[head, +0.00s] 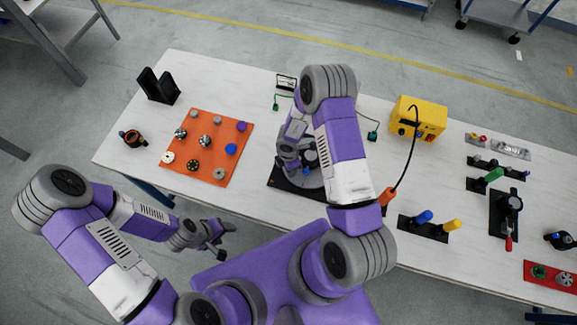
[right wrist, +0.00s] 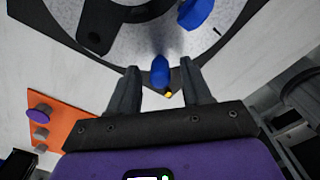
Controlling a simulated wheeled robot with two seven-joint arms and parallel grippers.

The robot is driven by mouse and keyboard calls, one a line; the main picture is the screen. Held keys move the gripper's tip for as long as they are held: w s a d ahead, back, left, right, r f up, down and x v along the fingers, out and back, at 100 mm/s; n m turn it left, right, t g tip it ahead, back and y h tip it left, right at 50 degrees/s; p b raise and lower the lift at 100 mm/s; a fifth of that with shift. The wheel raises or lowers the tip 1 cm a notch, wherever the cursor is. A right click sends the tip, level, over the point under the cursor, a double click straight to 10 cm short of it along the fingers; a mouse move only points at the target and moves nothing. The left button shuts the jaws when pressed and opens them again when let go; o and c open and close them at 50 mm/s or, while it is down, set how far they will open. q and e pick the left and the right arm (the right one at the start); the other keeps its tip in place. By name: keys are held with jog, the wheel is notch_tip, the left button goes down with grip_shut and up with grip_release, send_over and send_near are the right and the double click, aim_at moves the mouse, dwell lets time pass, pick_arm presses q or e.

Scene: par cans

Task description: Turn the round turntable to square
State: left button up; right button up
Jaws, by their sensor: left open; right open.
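The round turntable, a grey disc (head: 312,181) on a black base (head: 276,184), lies on the table, largely hidden by my right arm in the head view. In the right wrist view the grey disc (right wrist: 150,38) fills the top, with a blue peg (right wrist: 160,72) and a second blue knob (right wrist: 196,11). My right gripper (right wrist: 159,80) is open, its two fingers on either side of the blue peg with gaps showing. A small yellow mark (right wrist: 168,94) shows just below the peg. My left gripper (head: 222,243) is open and empty, off the table's front edge.
Left of the turntable is an orange board (head: 207,148) with several knobs. A black holder (head: 157,86) stands at the far left. A yellow box (head: 418,118) with a cable stands behind right. Blue and yellow handles (head: 436,222) are to the right.

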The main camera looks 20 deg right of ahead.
notch_tip(320, 180, up, 7)
dwell(0.3)
jog(key=shift+s, duration=0.1)
dwell(0.4)
